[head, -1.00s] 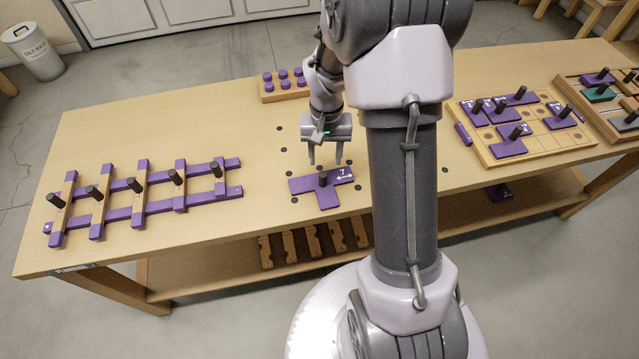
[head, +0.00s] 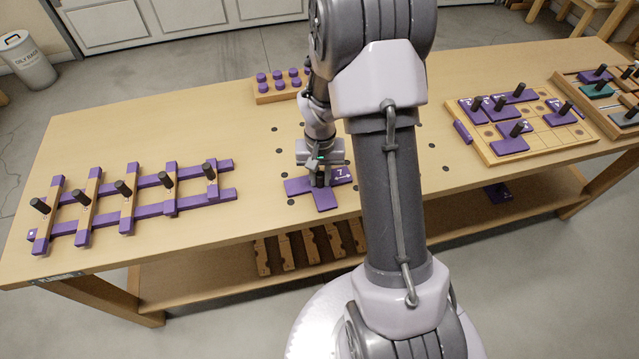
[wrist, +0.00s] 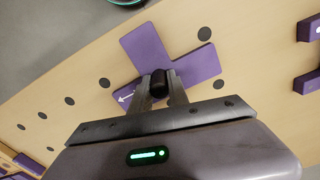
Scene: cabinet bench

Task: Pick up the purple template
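The purple template (head: 326,199) is a flat T-shaped plate with a white 7 and a double arrow. It lies on the near middle of the bench, and its shape also shows in the wrist view (wrist: 147,47). A black upright knob (wrist: 160,83) stands on it. My gripper (head: 320,180) points down over the template. In the wrist view its two fingers (wrist: 160,86) are on either side of the knob and appear closed against it.
A purple-and-wood lattice with black knobs (head: 130,209) lies to the left on the bench (head: 250,215). A block of purple pegs (head: 277,96) is behind. A wooden tray with purple plates (head: 562,141) and another tray (head: 590,108) are at right. Bare bench surrounds the template.

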